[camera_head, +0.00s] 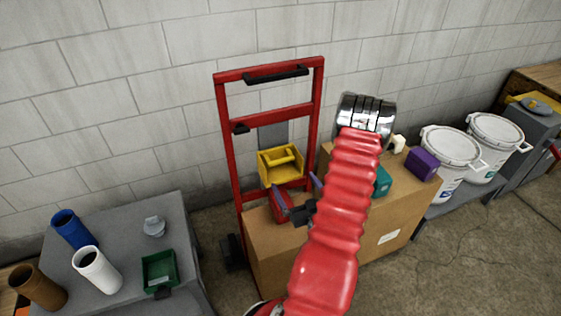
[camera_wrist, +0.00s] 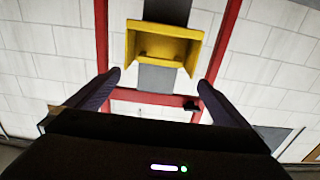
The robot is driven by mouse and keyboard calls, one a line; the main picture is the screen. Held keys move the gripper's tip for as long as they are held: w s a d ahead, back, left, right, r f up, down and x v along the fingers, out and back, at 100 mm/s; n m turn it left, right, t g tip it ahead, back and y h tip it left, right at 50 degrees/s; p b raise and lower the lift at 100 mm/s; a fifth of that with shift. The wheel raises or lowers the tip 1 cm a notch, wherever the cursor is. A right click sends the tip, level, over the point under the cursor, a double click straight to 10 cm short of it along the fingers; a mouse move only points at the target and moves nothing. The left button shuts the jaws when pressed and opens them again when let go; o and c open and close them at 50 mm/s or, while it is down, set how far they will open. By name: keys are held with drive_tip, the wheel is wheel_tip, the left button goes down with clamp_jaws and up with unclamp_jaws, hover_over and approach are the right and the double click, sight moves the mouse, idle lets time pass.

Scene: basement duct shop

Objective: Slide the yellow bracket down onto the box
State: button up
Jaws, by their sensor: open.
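The yellow bracket (camera_head: 281,164) is an open tray-like shape with a bar across it. It sits against a grey upright strip (camera_head: 272,136) on the red hand truck (camera_head: 231,150), above the cardboard box (camera_head: 273,248). In the wrist view the bracket (camera_wrist: 163,48) is ahead of my gripper, centred between the fingers. My gripper (camera_wrist: 158,84) is open, with nothing between its fingertips. In the head view my gripper (camera_head: 298,197) is just below and in front of the bracket, apart from it as far as I can tell. My red-sleeved arm hides part of the box top.
White buckets (camera_head: 452,148) stand at the right. A grey table (camera_head: 118,215) at the left holds tubes and a green tray (camera_head: 159,270).

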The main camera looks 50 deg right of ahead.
sight(282, 162)
drive_tip(key=x, duration=1.3)
drive_tip(key=shift+w, duration=0.1)
drive_tip(key=shift+c, duration=0.3)
